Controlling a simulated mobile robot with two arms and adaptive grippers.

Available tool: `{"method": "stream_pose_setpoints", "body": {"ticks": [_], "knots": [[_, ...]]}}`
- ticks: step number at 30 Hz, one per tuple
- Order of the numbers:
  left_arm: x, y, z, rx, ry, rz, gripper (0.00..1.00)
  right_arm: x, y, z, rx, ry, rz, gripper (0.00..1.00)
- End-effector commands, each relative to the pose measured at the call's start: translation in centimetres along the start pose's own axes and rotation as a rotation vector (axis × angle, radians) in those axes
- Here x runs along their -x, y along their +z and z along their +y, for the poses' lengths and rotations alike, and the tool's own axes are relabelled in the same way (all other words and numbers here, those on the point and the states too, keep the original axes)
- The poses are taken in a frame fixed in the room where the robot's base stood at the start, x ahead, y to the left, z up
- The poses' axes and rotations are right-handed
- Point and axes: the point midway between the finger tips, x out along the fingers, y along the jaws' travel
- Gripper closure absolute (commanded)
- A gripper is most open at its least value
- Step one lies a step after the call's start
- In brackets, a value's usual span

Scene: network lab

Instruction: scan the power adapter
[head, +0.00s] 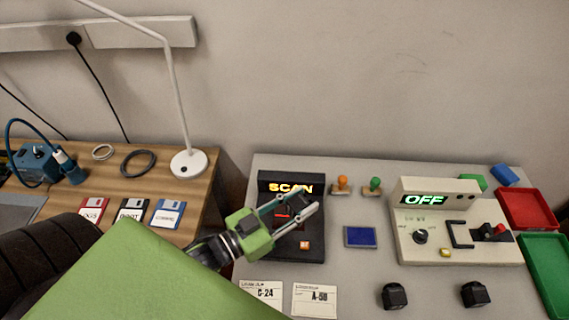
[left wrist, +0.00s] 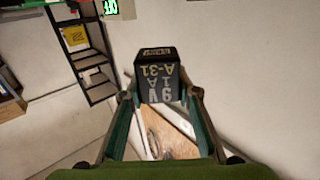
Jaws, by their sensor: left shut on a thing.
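A black power adapter (left wrist: 157,82) with the printed text "9V 1A A-31" sits between the fingertips of my left gripper (left wrist: 158,98) in the left wrist view. In the head view my left gripper (head: 307,201) is over the black scanner (head: 318,248), in front of its lit "SCAN" sign (head: 291,188). A reddish patch shows between the fingers. The scanner has an orange button (head: 304,245). Two more black adapters (head: 395,295) (head: 475,294) lie at the front of the grey table. My right gripper is out of view.
A pale test box (head: 455,250) with an "OFF" display stands on the right. Red (head: 526,209) and green (head: 545,270) trays lie at the right edge. Two stamps, a blue pad (head: 360,237) and paper labels (head: 314,300) lie nearby. A lamp (head: 188,163) stands on the wooden desk.

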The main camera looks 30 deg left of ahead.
Motion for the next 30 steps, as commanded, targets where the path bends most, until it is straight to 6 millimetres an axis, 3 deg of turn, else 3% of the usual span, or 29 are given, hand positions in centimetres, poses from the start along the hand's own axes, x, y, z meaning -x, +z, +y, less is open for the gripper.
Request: {"method": "stream_pose_setpoints", "body": {"ticks": [1, 6, 11, 30], "knots": [[-0.4, -1.0, -1.5, -0.013, 0.033, -0.002, 0.96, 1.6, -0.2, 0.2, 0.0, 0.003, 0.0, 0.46], [-0.9, -1.1, -5.0, -0.004, 0.092, 0.0, 0.96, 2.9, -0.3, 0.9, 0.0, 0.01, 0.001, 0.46], [-1.0, -0.7, -6.0, 0.003, 0.105, 0.002, 0.96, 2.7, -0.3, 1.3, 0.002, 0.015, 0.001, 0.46], [-1.0, 5.9, -5.9, 0.004, 0.104, 0.003, 0.96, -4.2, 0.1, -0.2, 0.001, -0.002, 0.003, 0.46]]}}
